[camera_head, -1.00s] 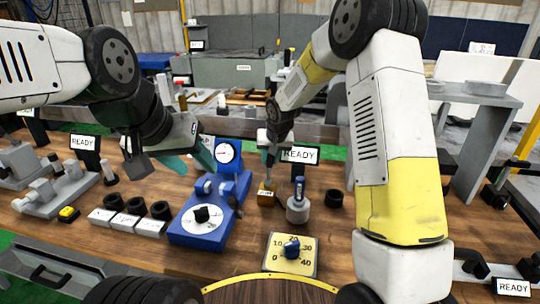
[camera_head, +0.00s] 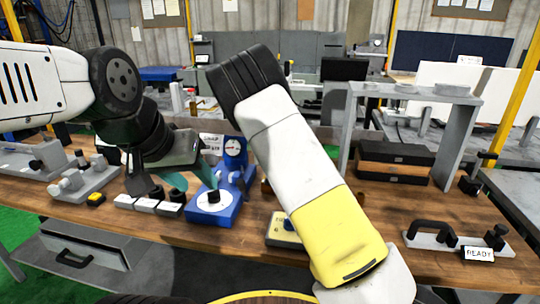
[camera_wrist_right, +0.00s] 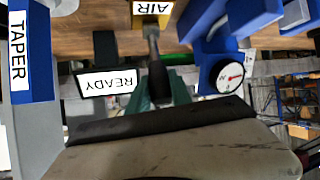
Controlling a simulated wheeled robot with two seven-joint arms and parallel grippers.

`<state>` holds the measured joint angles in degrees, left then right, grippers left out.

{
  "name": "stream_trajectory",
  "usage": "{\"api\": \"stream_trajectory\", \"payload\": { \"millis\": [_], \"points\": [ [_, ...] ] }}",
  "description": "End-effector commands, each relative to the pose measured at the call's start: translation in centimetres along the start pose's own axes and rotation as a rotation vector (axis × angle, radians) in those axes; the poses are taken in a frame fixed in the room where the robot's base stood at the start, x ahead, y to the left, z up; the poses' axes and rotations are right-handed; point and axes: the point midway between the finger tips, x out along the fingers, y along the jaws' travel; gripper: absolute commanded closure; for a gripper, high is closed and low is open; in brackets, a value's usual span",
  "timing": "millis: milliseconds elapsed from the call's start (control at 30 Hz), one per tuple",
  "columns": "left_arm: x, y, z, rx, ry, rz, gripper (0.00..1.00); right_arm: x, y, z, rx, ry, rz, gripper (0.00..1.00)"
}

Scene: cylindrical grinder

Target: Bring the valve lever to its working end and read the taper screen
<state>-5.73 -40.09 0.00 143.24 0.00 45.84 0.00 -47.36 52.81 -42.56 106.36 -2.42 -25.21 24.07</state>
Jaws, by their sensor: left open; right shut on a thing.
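In the right wrist view the valve lever (camera_wrist_right: 156,80) is a dark grip on a thin stem. It runs from a yellow block labelled AIR (camera_wrist_right: 152,9) to between the green fingers of my right gripper (camera_wrist_right: 160,100), which is shut on it. Beside it a screen (camera_wrist_right: 108,82) reads READY, upside down. A blue upright part at the left carries a TAPER label (camera_wrist_right: 18,50). In the head view my right arm hides the right gripper, the lever and that screen. My left gripper (camera_head: 192,182) is open and empty, by the blue gauge stand (camera_head: 213,212).
A dial gauge (camera_head: 233,148) tops the blue stand. A yellow dial plate (camera_head: 280,230) is partly behind my right arm.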

Motion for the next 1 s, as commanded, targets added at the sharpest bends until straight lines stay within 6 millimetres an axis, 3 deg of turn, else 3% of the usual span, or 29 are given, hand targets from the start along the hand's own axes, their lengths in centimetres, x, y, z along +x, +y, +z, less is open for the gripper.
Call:
{"api": "stream_trajectory", "payload": {
  "millis": [400,933,967,1000],
  "points": [
    [0.0,0.0,0.0,0.000,0.000,0.000,0.55,-1.0,-0.5,1.3,-0.040,0.169,0.038,1.00],
    [0.0,0.0,0.0,0.000,0.000,0.000,0.55,-1.1,-0.6,1.6,-0.045,0.186,0.042,1.00],
    [0.0,0.0,0.0,0.000,0.000,0.000,0.55,-1.1,-0.6,1.6,-0.045,0.185,0.042,0.71],
    [0.0,0.0,0.0,0.000,0.000,0.000,0.55,-1.1,-0.6,1.6,-0.045,0.185,0.042,0.63]
  ]
}}
